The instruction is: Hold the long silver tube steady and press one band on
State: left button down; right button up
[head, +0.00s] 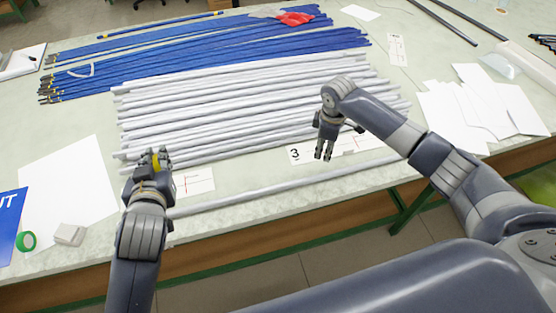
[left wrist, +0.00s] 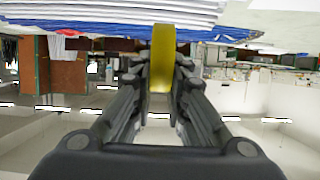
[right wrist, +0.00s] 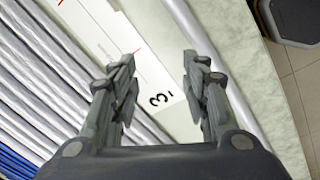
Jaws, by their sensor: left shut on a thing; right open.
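The long silver tube (head: 285,190) lies alone along the front of the table, and it also shows in the right wrist view (right wrist: 222,50). My left gripper (head: 155,157) is shut on a yellow band (left wrist: 162,58), raised near the tube's left end and apart from the tube. In the head view the fingers hide most of the band. My right gripper (head: 323,153) is open and empty, pointing down behind the tube, above the white card marked 3 (head: 300,154). In the right wrist view its fingers (right wrist: 160,72) hold nothing; the tube passes to their right.
Several silver tubes (head: 240,105) lie in a row behind the grippers, with blue rods (head: 210,50) farther back. White paper (head: 68,190), green tape (head: 26,241) and a small white block (head: 69,234) are at left. More papers (head: 490,110) lie at right.

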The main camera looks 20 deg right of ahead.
aim_at(278, 186)
jog(key=s+a+r+n+g, duration=0.1)
jog(key=s+a+r+n, duration=0.15)
jog(key=a, duration=0.55)
jog(key=s+a+r+n, duration=0.2)
jog(key=a+n, duration=0.2)
jog(key=a, duration=0.4)
jog(key=shift+y, duration=0.3)
notch_tip(278, 186, down, 12)
jog(key=shift+a+f, duration=0.1)
grip_shut()
